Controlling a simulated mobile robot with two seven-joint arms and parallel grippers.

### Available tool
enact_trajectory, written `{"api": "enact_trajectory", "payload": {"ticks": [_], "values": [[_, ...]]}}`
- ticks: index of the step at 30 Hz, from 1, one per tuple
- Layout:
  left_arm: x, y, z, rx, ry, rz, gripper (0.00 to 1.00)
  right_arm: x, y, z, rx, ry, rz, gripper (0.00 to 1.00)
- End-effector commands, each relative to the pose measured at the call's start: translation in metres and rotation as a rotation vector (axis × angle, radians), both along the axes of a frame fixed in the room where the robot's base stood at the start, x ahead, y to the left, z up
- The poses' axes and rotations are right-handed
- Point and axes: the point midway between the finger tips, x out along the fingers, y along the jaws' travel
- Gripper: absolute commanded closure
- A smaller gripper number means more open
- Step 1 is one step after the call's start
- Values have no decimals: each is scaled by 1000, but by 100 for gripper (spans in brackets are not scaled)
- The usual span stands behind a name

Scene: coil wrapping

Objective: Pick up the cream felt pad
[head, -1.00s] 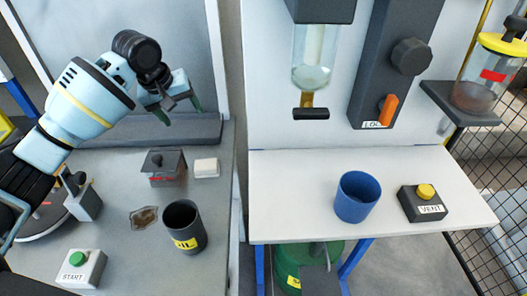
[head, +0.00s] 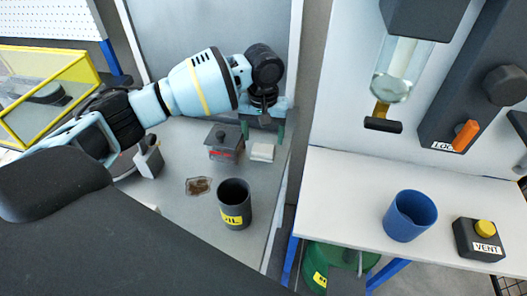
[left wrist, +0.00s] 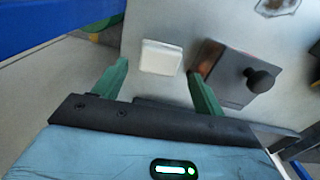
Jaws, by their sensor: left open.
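The cream felt pad (head: 262,152) is a small pale block lying on the grey bench at its right side, beside a dark lidded box. In the left wrist view the pad (left wrist: 161,57) lies just beyond the fingertips, between their lines, with bare bench around it. My left gripper (head: 263,132) is open and empty, pointing down just behind the pad in the head view. Its green fingers (left wrist: 157,68) show apart in the left wrist view, the right one close to the dark box. I cannot see my right gripper.
The dark box with a knob (head: 224,143) stands left of the pad. A black cup with a yellow label (head: 235,204) and a brown stain (head: 198,186) are nearer. A white table at right holds a blue cup (head: 410,215) and a VENT button (head: 480,240).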

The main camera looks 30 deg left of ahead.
Motion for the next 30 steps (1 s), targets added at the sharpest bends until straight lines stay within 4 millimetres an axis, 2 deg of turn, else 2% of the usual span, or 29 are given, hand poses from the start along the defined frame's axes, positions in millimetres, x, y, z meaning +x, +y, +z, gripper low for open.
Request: {"api": "enact_trajectory", "payload": {"ticks": [12, 21, 29, 30], "values": [[6, 4, -47, 2, 2, 1, 29, -6, 0, -8, 0, 17, 1, 100], [6, 4, -51, 1, -2, 1, 29, -5, 1, -7, 1, 15, 1, 100], [6, 4, -50, 1, -2, 1, 62, -4, 1, -6, 1, 11, 0, 100], [6, 4, -50, 1, -2, 1, 63, -3, 1, -6, 1, 11, 0, 100]]}}
